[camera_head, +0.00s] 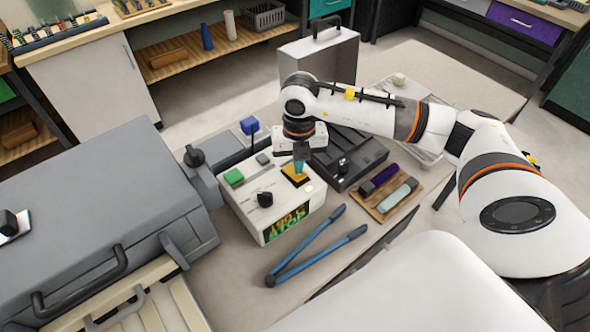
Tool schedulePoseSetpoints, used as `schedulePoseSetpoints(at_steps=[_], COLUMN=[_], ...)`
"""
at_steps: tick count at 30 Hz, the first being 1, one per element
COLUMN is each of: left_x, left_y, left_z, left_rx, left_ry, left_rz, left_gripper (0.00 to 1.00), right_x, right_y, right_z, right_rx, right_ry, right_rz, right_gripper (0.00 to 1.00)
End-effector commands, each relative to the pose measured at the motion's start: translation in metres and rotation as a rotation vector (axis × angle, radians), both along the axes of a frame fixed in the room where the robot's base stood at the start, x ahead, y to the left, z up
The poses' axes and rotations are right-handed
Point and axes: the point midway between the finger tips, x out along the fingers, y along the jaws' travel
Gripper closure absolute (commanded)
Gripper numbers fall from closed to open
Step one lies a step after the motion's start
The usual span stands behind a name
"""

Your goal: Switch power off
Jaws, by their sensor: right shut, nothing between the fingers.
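A white control box (255,205) stands on the table in the middle of the view. Its front display (287,222) is lit with green and orange characters that I cannot read surely. On its top are a green button (233,176), a small grey button (262,159), a black knob (265,199) and a yellow plate (291,178) with a teal switch-like piece (299,168) on it. My right gripper (301,158) points down just above the teal piece, shut; I cannot tell whether it touches it. My left gripper is not in view.
A large grey machine (90,200) fills the left. Blue-handled tongs (315,250) lie in front of the box. A wooden tray (385,198) with two handled items and a dark case (350,160) are on the right. A grey case (320,60) stands behind.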

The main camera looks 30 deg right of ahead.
Motion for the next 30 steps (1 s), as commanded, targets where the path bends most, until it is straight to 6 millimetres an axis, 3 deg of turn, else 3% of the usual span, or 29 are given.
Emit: schedulePoseSetpoints(at_steps=[30], left_x=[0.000], left_y=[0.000], left_z=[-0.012], left_rx=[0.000], left_ry=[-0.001], left_rz=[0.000], left_gripper=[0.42], right_x=[0.000], right_y=[0.000], right_z=[-0.015], right_rx=[0.000], right_ry=[0.000], right_rz=[0.000], right_gripper=[1.00])
